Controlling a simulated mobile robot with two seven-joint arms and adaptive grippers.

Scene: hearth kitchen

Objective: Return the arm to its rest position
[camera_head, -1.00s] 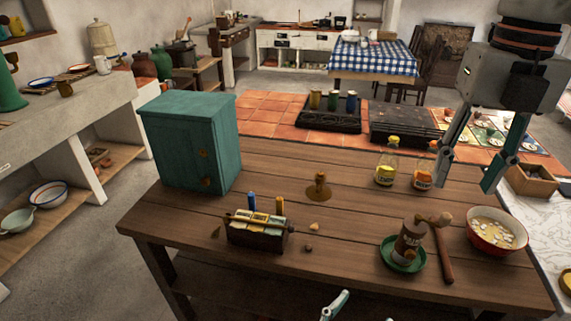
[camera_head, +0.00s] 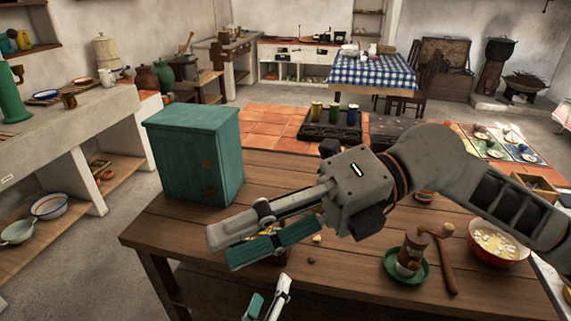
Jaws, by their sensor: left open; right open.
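My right gripper (camera_head: 222,247) reaches in on a large arm from the right. It points left over the wooden table, its pale finger and teal finger apart with nothing between them. It is in front of the teal cabinet's lower edge and hides most of the small box on the table. My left gripper (camera_head: 268,293) shows only as fingertips at the bottom edge, in front of the table. It is open and looks empty; the rest of it is out of frame.
On the wooden table (camera_head: 190,232) stand a teal cabinet (camera_head: 195,155), a brown jar (camera_head: 411,250) on a green saucer (camera_head: 421,274), a wooden mallet (camera_head: 446,264) and a red bowl (camera_head: 498,243). The table's front left is clear.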

